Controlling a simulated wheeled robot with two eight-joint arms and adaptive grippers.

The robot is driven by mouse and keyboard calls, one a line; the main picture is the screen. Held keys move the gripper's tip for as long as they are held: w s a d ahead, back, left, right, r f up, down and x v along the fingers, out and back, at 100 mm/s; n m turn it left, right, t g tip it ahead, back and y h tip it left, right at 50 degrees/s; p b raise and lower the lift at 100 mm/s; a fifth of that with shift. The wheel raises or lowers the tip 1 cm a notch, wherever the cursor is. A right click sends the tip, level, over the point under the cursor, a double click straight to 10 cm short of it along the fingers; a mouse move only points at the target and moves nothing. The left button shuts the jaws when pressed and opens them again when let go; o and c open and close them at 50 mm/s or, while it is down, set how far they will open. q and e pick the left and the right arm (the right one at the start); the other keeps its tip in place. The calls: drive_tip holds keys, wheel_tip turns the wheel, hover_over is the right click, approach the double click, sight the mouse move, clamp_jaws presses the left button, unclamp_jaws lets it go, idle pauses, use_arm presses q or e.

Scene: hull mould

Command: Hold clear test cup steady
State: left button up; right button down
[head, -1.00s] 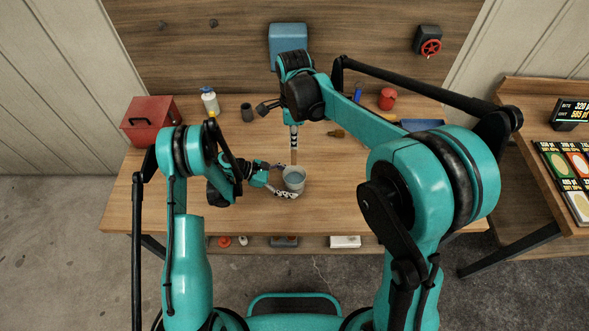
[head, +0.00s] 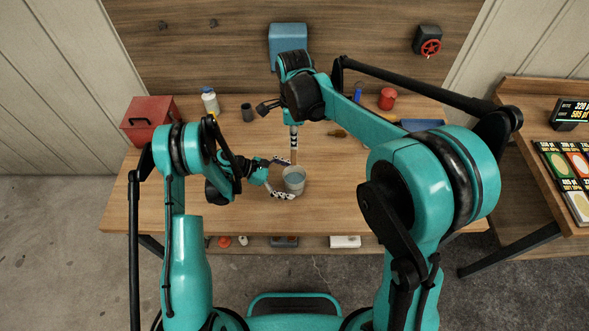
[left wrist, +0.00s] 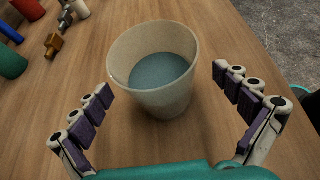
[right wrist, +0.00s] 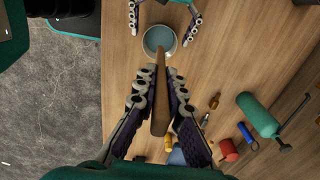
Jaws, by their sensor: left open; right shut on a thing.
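The clear test cup (head: 294,181) stands upright on the workbench and holds a grey-blue liquid. It also shows in the left wrist view (left wrist: 153,97) and the right wrist view (right wrist: 150,36). My left gripper (head: 283,178) is open, with its fingers spread on either side of the cup; in the left wrist view (left wrist: 168,95) there are gaps between cup and fingers. My right gripper (right wrist: 160,92) is shut on a brown wooden stick (right wrist: 160,120). The stick's far end reaches the cup in the right wrist view; whether it touches the liquid I cannot tell.
On the workbench (head: 225,190) stand a red toolbox (head: 150,120), a white bottle (head: 210,102), a dark cup (head: 247,112) and a red container (head: 387,99). A blue tray (head: 421,125) lies at the right. The bench's front left is clear.

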use_arm(q)
drive_tip(key=shift+v, duration=4)
